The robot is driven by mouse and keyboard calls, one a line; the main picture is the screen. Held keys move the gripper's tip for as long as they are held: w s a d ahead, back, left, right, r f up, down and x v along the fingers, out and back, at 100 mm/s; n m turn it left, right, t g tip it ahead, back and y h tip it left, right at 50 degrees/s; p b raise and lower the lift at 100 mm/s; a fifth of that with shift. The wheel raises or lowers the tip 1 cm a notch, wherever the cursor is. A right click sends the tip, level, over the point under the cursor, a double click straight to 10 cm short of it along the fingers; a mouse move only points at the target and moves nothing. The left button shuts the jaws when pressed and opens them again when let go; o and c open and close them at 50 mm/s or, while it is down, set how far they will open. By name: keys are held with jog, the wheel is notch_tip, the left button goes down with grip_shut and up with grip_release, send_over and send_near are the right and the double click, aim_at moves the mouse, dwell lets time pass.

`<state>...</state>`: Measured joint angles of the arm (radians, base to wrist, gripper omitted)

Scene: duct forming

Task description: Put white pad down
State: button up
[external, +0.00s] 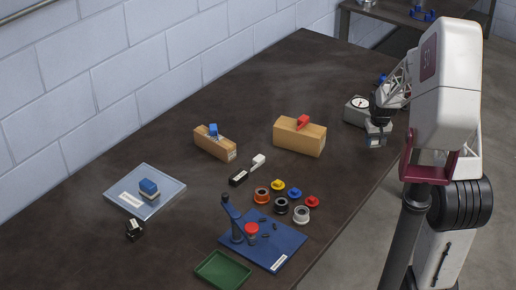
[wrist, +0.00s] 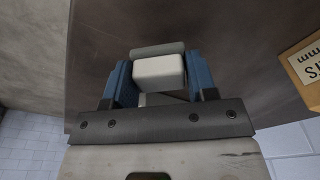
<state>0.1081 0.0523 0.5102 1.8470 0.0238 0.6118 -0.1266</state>
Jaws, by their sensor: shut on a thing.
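The white pad (wrist: 160,71) is a pale block between the two blue fingers of my gripper (wrist: 158,85) in the wrist view. My gripper is shut on it, and the dark table surface lies beyond. In the external view my gripper (external: 376,138) is at the right side of the table, close to its right edge, just in front of a grey box with a round dial (external: 358,108). The pad is small there and mostly hidden by the fingers. I cannot tell whether it touches the table.
Two tan boxes, one with a red-handled tool (external: 299,136) and one with a blue-topped tool (external: 214,142), stand mid-table. A clear tray (external: 168,203) holds a blue-and-white block. Coloured spools, a blue board (external: 284,246) and a green tray (external: 222,270) lie nearer. The far table stretch is clear.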

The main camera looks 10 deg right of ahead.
jog(key=w, duration=0.6)
jog(key=shift+w+d+f, duration=0.3)
jog(key=shift+f, duration=0.05)
jog(key=shift+f, duration=1.75)
jog(key=shift+f, duration=0.15)
jog(key=o, duration=0.9)
jog(key=r, duration=0.4)
jog(key=s+r, duration=0.1)
jog(key=r, duration=0.7)
jog(key=shift+s+r, duration=0.1)
jog(key=shift+s, duration=0.15)
